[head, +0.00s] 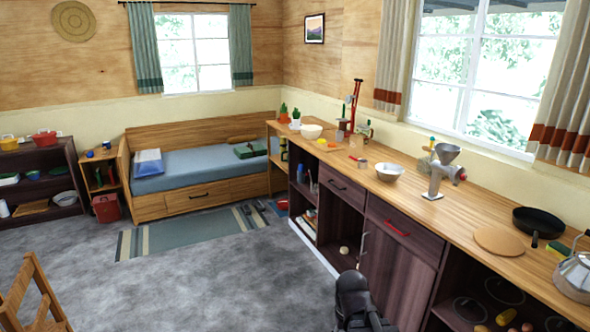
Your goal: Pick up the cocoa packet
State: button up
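I cannot make out a cocoa packet for certain in the head view. Small items stand on the long wooden counter (388,192) and on its open shelves, too small to name surely. The dark end of my arm with my gripper (353,292) shows at the bottom, in front of the dark cabinet doors. Its fingers cannot be made out, and I see nothing held.
The counter bears a white bowl (390,172), a grinder (441,170), a black pan (538,222), a round board (499,241) and a kettle (574,272). A bed (205,180) stands at the back. A chair (32,295) is at left. The grey floor between is clear.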

aim_at(356, 141)
jog(key=i, duration=1.7)
jog(key=z, duration=0.2)
jog(key=i, duration=2.05)
jog(key=z, duration=0.15)
